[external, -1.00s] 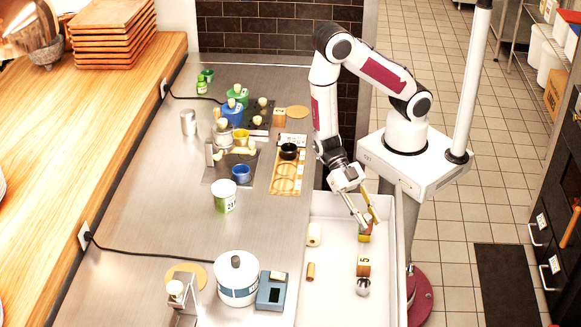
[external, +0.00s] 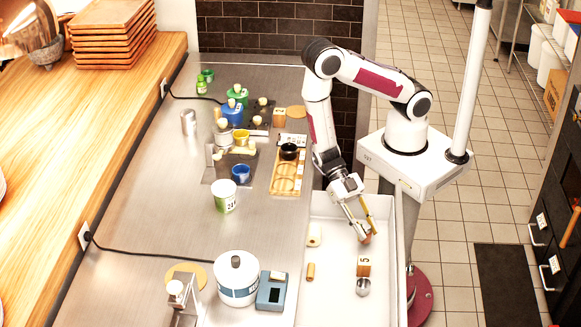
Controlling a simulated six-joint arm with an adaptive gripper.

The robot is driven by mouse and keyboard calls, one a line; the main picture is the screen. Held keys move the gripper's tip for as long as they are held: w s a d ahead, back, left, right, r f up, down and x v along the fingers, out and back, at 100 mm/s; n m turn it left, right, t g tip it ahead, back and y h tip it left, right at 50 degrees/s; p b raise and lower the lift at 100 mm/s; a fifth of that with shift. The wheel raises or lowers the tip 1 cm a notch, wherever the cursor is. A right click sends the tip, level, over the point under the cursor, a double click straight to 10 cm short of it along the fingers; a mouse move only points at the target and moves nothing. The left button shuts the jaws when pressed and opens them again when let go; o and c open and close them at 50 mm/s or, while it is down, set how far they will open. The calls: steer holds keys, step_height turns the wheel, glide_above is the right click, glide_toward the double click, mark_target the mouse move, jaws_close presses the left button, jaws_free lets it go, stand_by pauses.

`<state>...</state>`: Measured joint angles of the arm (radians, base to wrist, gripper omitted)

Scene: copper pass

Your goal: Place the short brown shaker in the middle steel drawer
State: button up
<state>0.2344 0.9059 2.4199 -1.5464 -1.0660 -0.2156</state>
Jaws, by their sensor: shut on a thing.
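My gripper (external: 364,236) points down inside a shallow, pale, open-topped drawer or tray (external: 335,297) at the right of the counter. It is shut on a small brown thing (external: 367,239), low over the floor. The fingers hide much of this thing. It may be the short brown shaker, but its shape is too small to make out. I cannot tell whether it touches the floor, or whether this container is the middle steel drawer. A small brown cylinder (external: 310,271) lies apart, to the lower left of my gripper.
A white-and-blue pot (external: 236,279) and a blue-grey device (external: 272,291) stand to the left. The container's front floor is clear.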

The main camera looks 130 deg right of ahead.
mark_target(365, 225)
steer(key=shift+f, duration=0.45)
steer(key=shift+f, duration=0.3)
steer(key=o, duration=1.1)
steer(key=shift+r, duration=0.15)
steer(key=shift+r, duration=0.35)
steer(key=shift+d+r, duration=0.25)
steer(key=v, duration=0.5)
steer(key=shift+a+r, duration=0.15)
steer(key=shift+r, duration=0.1)
step_height(365, 225, up, 6)
steer(key=shift+r, duration=0.25)
